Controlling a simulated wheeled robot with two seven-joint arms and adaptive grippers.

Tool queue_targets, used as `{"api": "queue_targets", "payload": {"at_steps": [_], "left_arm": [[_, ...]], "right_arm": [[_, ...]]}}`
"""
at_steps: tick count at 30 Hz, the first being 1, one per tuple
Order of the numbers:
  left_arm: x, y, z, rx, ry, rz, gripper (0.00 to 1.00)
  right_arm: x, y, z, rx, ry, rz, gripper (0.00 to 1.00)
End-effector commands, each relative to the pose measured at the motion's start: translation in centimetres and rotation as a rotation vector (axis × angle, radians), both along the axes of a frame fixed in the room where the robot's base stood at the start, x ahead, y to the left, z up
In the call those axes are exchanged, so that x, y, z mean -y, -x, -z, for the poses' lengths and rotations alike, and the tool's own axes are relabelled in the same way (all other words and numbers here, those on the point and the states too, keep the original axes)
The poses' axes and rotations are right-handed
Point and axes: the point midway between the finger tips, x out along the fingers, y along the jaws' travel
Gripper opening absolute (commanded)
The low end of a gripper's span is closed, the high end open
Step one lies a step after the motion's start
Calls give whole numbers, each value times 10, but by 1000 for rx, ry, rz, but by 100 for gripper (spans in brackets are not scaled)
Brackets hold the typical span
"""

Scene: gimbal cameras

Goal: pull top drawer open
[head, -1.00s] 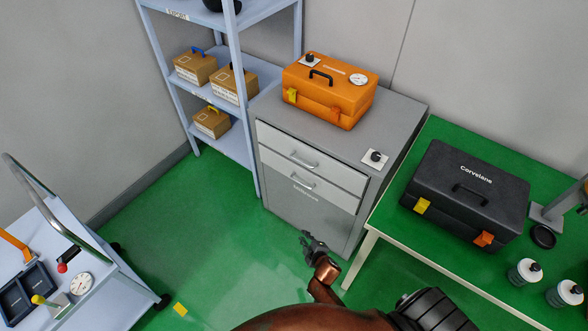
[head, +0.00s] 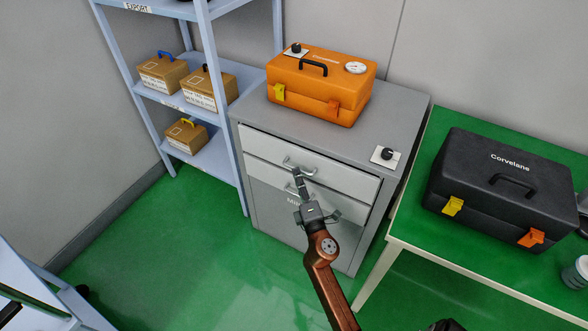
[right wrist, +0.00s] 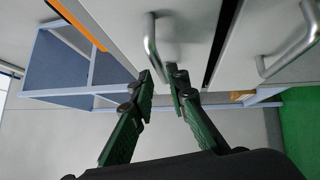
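The grey cabinet (head: 278,218) has a pale top drawer (head: 345,181) with a silver handle (head: 299,166); the drawer looks shut. In the right wrist view the handle (right wrist: 150,42) has its near end between my right gripper's fingertips (right wrist: 159,73). The fingers are apart, with a small gap around the bar; I cannot tell whether they touch it. In the head view my right gripper (head: 299,184) is in front of the top drawer, just below its handle, and partly covers the second drawer's handle. My left gripper is not in view.
An orange toolbox (head: 318,88) and a small knob plate (head: 386,157) sit on the cabinet. A shelf rack (head: 220,110) stands left. A green table (head: 410,210) with a black toolbox (head: 500,190) stands right.

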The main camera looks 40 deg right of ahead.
Motion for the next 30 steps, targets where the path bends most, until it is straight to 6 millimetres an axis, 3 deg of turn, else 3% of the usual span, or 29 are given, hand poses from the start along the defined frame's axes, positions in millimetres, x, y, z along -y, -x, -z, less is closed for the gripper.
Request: {"api": "queue_targets", "payload": {"at_steps": [3, 9, 18, 25, 30], "left_arm": [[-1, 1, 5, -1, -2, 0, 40], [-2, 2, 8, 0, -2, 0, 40], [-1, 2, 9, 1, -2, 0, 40], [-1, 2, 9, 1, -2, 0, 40], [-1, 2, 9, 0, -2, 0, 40]], "right_arm": [[7, -18, -3, 1, 0, -1, 15], [14, -33, -4, -2, -1, 0, 15], [15, -35, -3, -2, -2, 0, 15], [14, -35, -3, -3, -2, -1, 0], [14, -35, -3, -3, -2, -1, 0]]}}
